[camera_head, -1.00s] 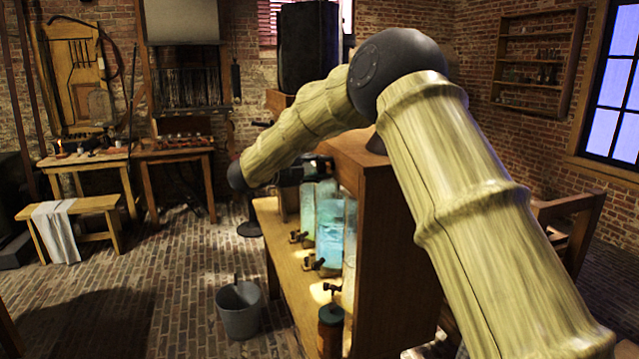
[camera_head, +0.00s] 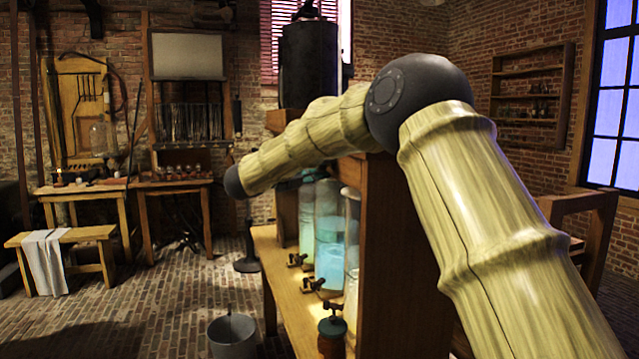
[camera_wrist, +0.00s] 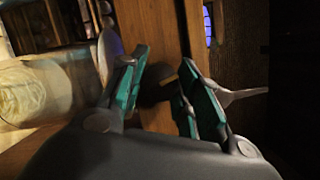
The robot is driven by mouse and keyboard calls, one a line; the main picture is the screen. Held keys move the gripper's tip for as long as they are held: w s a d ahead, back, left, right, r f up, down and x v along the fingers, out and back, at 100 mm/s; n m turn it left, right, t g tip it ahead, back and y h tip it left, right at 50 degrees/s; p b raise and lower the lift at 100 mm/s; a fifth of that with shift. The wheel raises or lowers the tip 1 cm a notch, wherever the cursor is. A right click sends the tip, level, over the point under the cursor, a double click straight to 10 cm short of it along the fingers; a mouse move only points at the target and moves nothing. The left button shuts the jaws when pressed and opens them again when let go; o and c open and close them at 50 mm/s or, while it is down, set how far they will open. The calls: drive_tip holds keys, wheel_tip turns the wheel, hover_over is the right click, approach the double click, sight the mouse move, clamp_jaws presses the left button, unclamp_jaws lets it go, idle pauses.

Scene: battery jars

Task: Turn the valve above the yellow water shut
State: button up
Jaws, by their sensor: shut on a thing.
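Glass jars stand in a row in the wooden rack. The far jar (camera_head: 306,238) holds pale yellow-green water, the middle jar (camera_head: 329,255) holds blue, and the nearest jar (camera_head: 351,290) looks pale yellowish. Dark taps show at their feet. My arm crosses in front of the rack's top, and my gripper is not visible in the head view. In the wrist view my gripper (camera_wrist: 160,80) has its green-padded fingers on either side of a dark rounded piece (camera_wrist: 153,91), apparently the valve, and is shut on it.
The rack's brown wooden side (camera_head: 395,260) is close beside my arm. A grey bucket (camera_head: 232,336) is on the brick floor, and a lidded jar (camera_head: 332,337) is at the bench's front. The floor at left is mostly clear.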

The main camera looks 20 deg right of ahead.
drive_tip(key=shift+f+m+h+b, duration=0.2)
drive_tip(key=shift+m+h+b, duration=0.4)
drive_tip(key=shift+m+b, duration=1.7)
drive_tip(key=shift+n+b, duration=0.6)
drive_tip(key=shift+b, duration=0.45)
drive_tip(key=shift+r+m+b, duration=0.3)
drive_tip(key=shift+m+b, duration=0.1)
drive_tip(key=shift+b, duration=0.2)
drive_tip(key=o, duration=0.8)
drive_tip(key=shift+c, duration=0.2)
drive_tip(key=shift+f, duration=0.1)
drive_tip(key=v, duration=1.2)
drive_tip(key=shift+w, duration=0.15)
